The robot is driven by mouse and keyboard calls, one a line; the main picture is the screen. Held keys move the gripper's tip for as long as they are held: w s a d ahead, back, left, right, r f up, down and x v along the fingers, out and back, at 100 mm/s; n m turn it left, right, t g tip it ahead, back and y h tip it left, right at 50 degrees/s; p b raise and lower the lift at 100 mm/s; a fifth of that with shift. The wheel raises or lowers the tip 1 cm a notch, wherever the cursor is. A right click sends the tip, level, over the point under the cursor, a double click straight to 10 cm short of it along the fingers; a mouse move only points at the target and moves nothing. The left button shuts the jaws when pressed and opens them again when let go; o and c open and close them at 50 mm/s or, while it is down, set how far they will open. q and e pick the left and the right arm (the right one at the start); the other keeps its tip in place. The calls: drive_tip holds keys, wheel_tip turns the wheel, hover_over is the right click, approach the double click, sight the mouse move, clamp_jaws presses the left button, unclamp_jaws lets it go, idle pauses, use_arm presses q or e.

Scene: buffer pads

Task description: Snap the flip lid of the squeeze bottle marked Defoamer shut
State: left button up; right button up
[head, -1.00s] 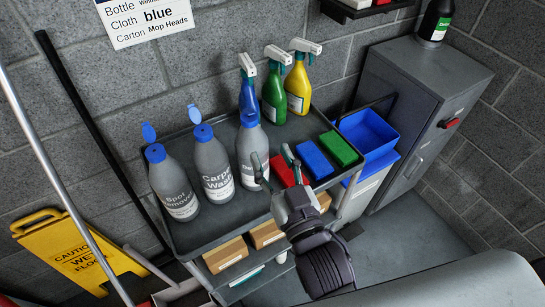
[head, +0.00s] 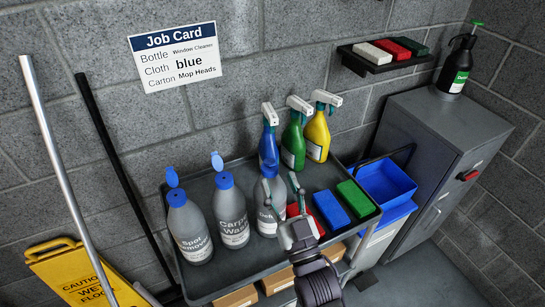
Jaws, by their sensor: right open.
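Three grey squeeze bottles with blue caps stand in a row on the cart. The right one (head: 266,224) has a label partly hidden by my right gripper, so its name does not read in full; the visible letters fit Defoamer. Its cap overlaps the blue spray bottle behind, and I cannot tell how its lid sits. My right gripper (head: 280,184) is open, in front of this bottle's upper right side, with one finger overlapping it in view. I cannot tell whether they touch. My left gripper is out of view.
Spot Remover (head: 188,230) and Carpet Wash (head: 231,215) stand to the left, lids up. Blue (head: 268,147), green (head: 293,147) and yellow (head: 317,137) spray bottles stand behind. Red, blue (head: 331,208) and green (head: 355,197) pads lie right on the cart (head: 205,283).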

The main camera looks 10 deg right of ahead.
sight(273, 164)
drive_tip(key=p+x, duration=0.1)
drive_tip(key=x, duration=0.4)
drive_tip(key=shift+w, duration=0.1)
clamp_jaws()
